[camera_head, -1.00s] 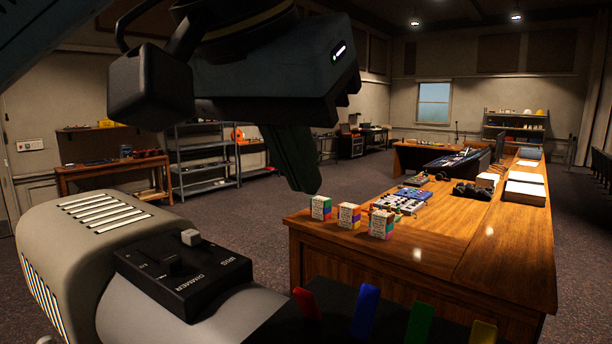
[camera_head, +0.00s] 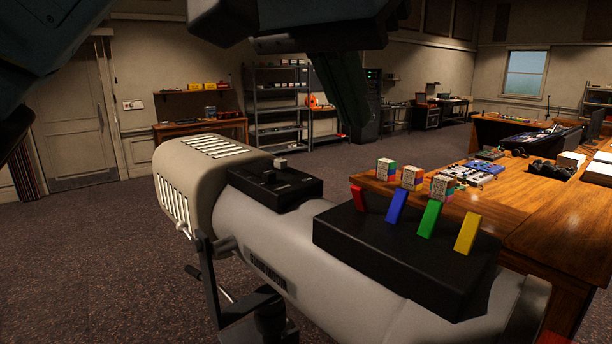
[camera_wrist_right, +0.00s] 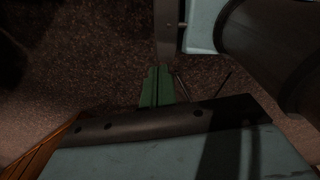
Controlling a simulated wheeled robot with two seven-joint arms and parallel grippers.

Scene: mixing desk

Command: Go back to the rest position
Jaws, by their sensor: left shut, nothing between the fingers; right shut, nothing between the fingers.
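My left gripper (camera_head: 358,118) hangs into the top middle of the head view. Its dark green fingers are shut with nothing between them, in front of the shelves at the back. The upper part of that arm is cut off by the frame edge. My right gripper (camera_wrist_right: 158,72) shows in the right wrist view with its green fingers together, shut and empty, above dark speckled carpet. It is not seen in the head view.
A large grey spotlight (camera_head: 265,215) on a stand fills the near middle, bearing red, blue, green and yellow levers. Behind it, the wooden desk (camera_head: 560,215) carries several small boxes and mixing gear. Carpet (camera_head: 90,260) at left is clear, up to a door (camera_head: 70,115).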

